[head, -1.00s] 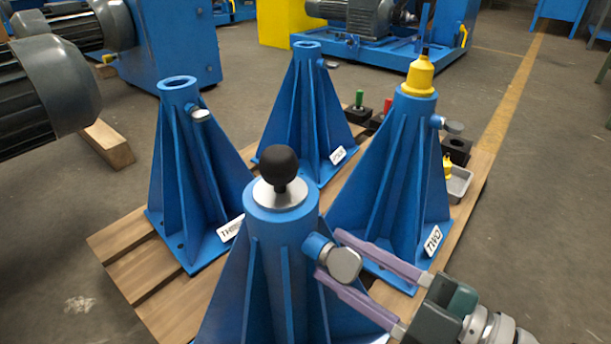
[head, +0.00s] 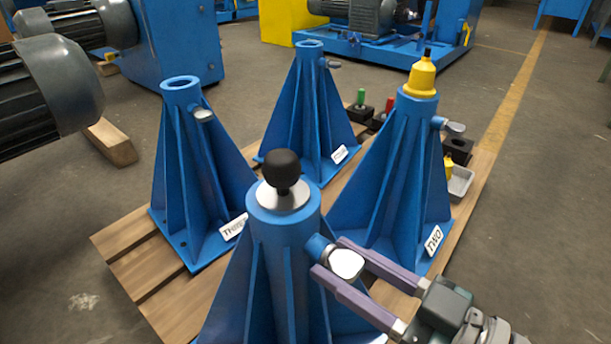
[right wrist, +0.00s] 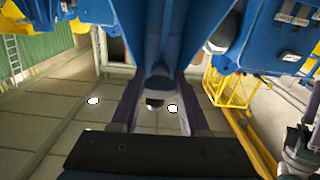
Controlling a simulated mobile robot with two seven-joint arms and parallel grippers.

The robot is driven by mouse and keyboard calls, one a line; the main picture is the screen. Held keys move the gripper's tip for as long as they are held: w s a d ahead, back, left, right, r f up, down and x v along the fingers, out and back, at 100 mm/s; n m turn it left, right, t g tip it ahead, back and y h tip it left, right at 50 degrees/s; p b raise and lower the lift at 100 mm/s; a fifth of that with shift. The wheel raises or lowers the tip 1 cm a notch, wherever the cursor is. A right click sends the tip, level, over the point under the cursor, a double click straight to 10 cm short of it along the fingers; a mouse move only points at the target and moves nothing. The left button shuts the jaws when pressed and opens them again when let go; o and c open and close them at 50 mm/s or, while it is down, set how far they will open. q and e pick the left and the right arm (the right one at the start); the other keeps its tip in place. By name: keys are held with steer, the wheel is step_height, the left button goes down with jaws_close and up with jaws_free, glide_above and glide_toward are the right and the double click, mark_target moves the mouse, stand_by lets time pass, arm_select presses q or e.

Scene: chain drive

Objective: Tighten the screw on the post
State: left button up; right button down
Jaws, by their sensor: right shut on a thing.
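The nearest blue post (head: 268,250) stands in the front middle, with a black ball knob (head: 281,168) on a silver disc on its top. Its screw has a flat silver head (head: 347,264) and sticks out to the right from a blue boss. My right gripper (head: 332,259) comes in from the lower right, its two purple fingers on either side of the screw head, shut on it. In the right wrist view the fingers flank the screw under the blue post (right wrist: 160,45); the contact itself is dim there. My left gripper is not in view.
Post TWO (head: 392,180) with a yellow cap stands close behind my right gripper. Post THREE (head: 190,185) and another post (head: 308,115) stand farther back on the wooden pallet (head: 140,268). Black blocks and a grey tray (head: 460,182) lie at right. A grey motor (head: 45,95) is at left.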

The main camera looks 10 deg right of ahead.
steer(key=shift+r, duration=0.15)
stand_by(0.4)
steer(key=c, duration=0.8)
jaws_free()
steer(key=o, duration=0.4)
steer(key=shift+s, duration=0.15)
steer(key=shift+s+d, duration=0.3)
steer(key=p+v, duration=0.1)
steer(key=v, duration=0.8)
steer(key=shift+p, duration=0.4)
